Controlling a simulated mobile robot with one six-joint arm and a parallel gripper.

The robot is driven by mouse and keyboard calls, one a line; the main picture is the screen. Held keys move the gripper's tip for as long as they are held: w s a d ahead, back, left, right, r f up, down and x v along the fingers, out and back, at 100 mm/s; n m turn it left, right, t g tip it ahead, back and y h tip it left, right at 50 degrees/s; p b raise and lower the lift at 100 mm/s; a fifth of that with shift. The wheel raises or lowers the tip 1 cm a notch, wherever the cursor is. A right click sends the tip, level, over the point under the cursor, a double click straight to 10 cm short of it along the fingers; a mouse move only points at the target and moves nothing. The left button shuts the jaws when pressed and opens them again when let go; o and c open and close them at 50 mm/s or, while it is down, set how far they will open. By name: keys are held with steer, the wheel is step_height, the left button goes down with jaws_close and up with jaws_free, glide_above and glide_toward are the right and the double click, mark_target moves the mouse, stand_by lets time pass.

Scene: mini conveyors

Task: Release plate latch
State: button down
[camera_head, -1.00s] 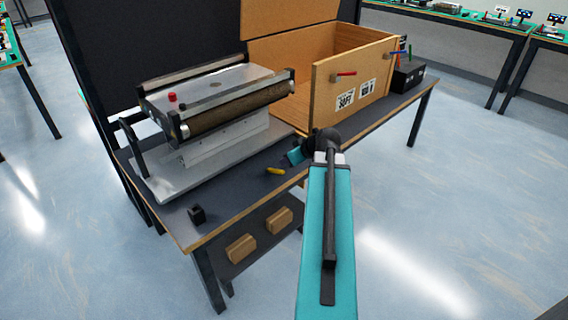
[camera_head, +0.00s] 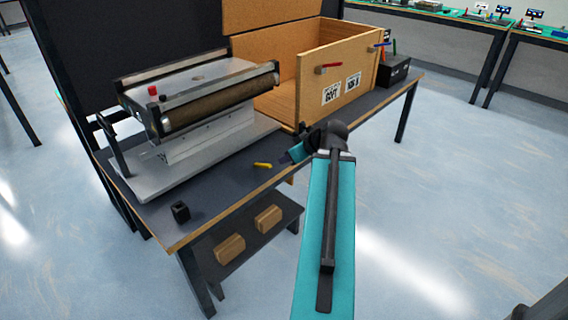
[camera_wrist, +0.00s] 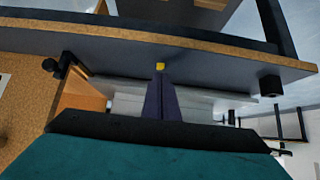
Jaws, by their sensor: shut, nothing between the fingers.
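A small yellow piece (camera_head: 262,165) lies on the dark tabletop near its front edge; I cannot tell whether it is the plate latch. The grey plate (camera_head: 150,181) sits under the mini conveyor (camera_head: 200,100), with a black upright bar (camera_head: 115,148) at its left end. My gripper (camera_head: 284,159) is just right of the yellow piece, partly hidden by my wrist. In the wrist view, my gripper's fingers (camera_wrist: 162,82) are together and empty. Their tips point at the yellow piece (camera_wrist: 160,66), close to it; contact cannot be told.
An open wooden box (camera_head: 312,88) with red and blue handles stands right of the conveyor. A black block (camera_head: 180,211) is on the table's front left. Two wooden blocks (camera_head: 230,249) lie on the lower shelf. The tabletop between black block and yellow piece is clear.

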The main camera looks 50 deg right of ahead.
steer(key=shift+s+f+b, duration=0.1)
steer(key=shift+s+b, duration=0.7)
steer(key=shift+b, duration=2.55)
steer(key=shift+s+r+b, duration=0.2)
steer(key=shift+s+b, duration=0.1)
steer(key=shift+b, duration=0.3)
